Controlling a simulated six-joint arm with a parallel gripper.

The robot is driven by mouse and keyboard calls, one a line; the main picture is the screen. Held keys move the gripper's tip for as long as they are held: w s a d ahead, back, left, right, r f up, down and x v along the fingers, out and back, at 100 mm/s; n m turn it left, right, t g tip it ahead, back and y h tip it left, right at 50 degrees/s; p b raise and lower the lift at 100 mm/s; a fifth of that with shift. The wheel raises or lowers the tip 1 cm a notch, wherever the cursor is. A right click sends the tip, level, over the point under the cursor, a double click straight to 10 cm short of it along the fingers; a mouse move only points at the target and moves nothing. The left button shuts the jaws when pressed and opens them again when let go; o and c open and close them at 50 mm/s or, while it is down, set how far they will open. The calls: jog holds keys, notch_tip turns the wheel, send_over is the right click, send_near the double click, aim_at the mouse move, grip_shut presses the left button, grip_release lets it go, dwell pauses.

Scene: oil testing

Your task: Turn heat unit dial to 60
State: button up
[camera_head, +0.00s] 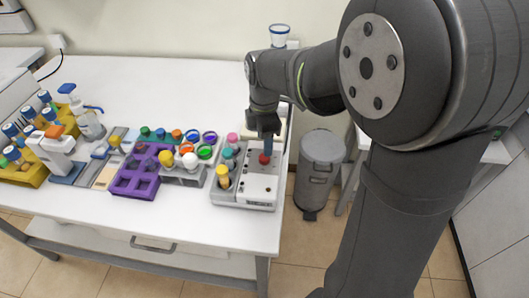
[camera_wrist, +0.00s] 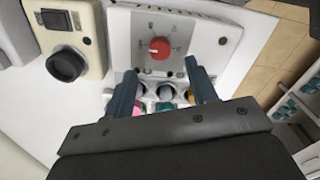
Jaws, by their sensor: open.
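The heat unit (camera_head: 258,205) is a white-grey box at the right end of the bench. In the wrist view its panel (camera_wrist: 200,40) carries a red dial (camera_wrist: 160,48) with a pale pointer mark and printed ticks around it. The scale numbers are too small to read. The red dial also shows in the head view (camera_head: 264,158), just below my gripper (camera_head: 266,134). My gripper points down over the unit. In the wrist view its two blue fingers (camera_wrist: 164,85) are spread apart with nothing held, and the dial lies beyond the tips, apart from them.
Capped vials (camera_head: 223,176) stand in the unit's left part. A beige device with a black knob (camera_wrist: 67,65) sits beside the unit. A purple rack (camera_head: 135,181) and several coloured caps are to the left. A grey bin (camera_head: 320,160) stands right of the bench.

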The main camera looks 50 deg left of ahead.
aim_at(264, 159)
notch_tip(264, 159, down, 6)
dwell(0.4)
jog(key=c, duration=1)
jog(key=shift+o, duration=0.2)
